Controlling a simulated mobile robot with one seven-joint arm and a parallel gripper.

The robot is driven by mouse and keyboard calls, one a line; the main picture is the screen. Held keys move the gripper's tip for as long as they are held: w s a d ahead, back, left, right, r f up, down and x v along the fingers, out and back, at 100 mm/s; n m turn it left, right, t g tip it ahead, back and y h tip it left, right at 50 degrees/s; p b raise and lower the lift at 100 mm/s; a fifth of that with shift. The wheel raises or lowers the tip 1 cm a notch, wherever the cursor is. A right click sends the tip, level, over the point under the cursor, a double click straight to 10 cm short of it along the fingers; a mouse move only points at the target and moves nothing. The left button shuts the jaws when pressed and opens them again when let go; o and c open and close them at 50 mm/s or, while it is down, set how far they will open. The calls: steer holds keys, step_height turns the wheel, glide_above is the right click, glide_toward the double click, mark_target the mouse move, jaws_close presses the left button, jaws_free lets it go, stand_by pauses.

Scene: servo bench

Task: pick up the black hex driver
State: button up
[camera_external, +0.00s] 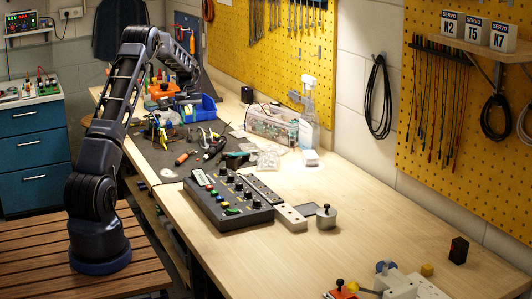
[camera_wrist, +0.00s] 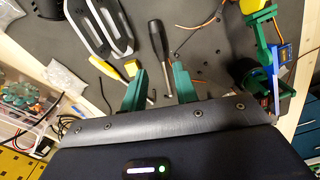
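A driver with a black handle (camera_wrist: 157,36) and a thin metal shaft lies on the dark mat in the wrist view. Its shaft runs down toward the gap between my fingers. My gripper (camera_wrist: 160,86) has two green fingers, set apart with nothing held between them. The handle is beyond the fingertips. In the external view my arm reaches over the far part of the mat. The fingers are hard to make out there among the clutter, and I cannot tell which tool there is this driver.
A yellow-tipped piece (camera_wrist: 130,67) lies just left of the fingers. In the external view a blue bin (camera_external: 202,108) is near my arm's end, and a black control box (camera_external: 228,203) stands nearer.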

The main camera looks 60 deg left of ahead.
mark_target(190, 135)
steer(key=f, duration=0.7)
steer(key=shift+s+d+f, duration=0.1)
steer(key=shift+d+f, duration=0.05)
steer(key=shift+d, duration=0.05)
jaws_close()
